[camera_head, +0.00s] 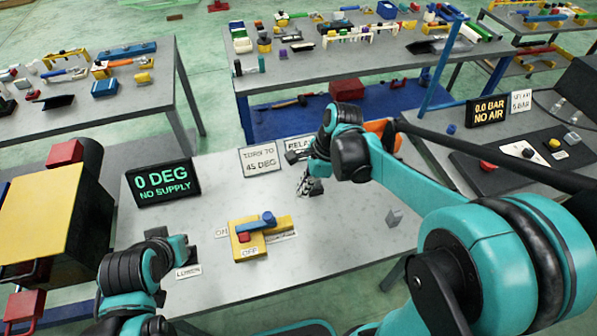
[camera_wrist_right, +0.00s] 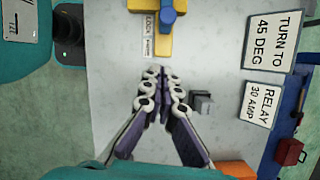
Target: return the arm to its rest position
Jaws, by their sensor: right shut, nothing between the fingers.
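My right arm reaches over the grey table (camera_head: 340,240) in the head view. Its gripper (camera_head: 306,186) hangs above the table top, below the sign reading 45 DEG (camera_head: 262,160). In the right wrist view the right gripper (camera_wrist_right: 160,72) has its fingertips together with nothing between them. A small dark grey block (camera_wrist_right: 202,103) is just right of the fingers, apart from them in that picture.
A yellow fixture with a blue lever (camera_head: 262,222) stands mid-table. A display (camera_head: 163,182) reads 0 DEG, NO SUPPLY. A grey cube (camera_head: 394,217) sits at the right. The RELAY sign (camera_wrist_right: 258,104) shows in the wrist view. Front table space is clear.

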